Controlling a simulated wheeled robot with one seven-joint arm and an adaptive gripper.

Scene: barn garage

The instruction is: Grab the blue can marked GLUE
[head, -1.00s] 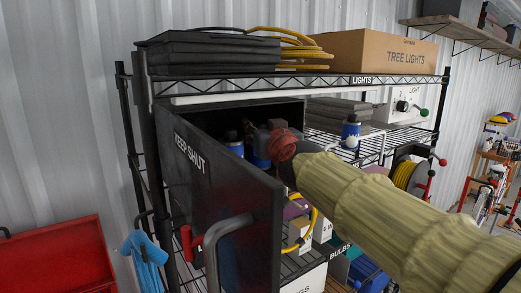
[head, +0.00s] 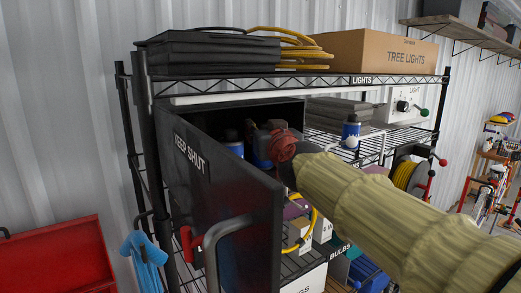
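A dark cabinet with its door (head: 225,215) swung open stands on the wire shelf. The door reads "KEEP SHUT". Inside are a blue can (head: 234,149) at the left and another blue item (head: 261,150) to its right, partly covered. My gripper (head: 283,147) is at the cabinet opening, by the right-hand blue item, at the end of my beige-sleeved arm. A reddish shape shows there; the fingers and any contact are unclear.
The open door and its handle (head: 226,232) stick out left of my arm. The upper shelf holds black cases (head: 210,52), a yellow hose (head: 290,48) and a TREE LIGHTS box (head: 372,52). A red container (head: 55,262) is at lower left.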

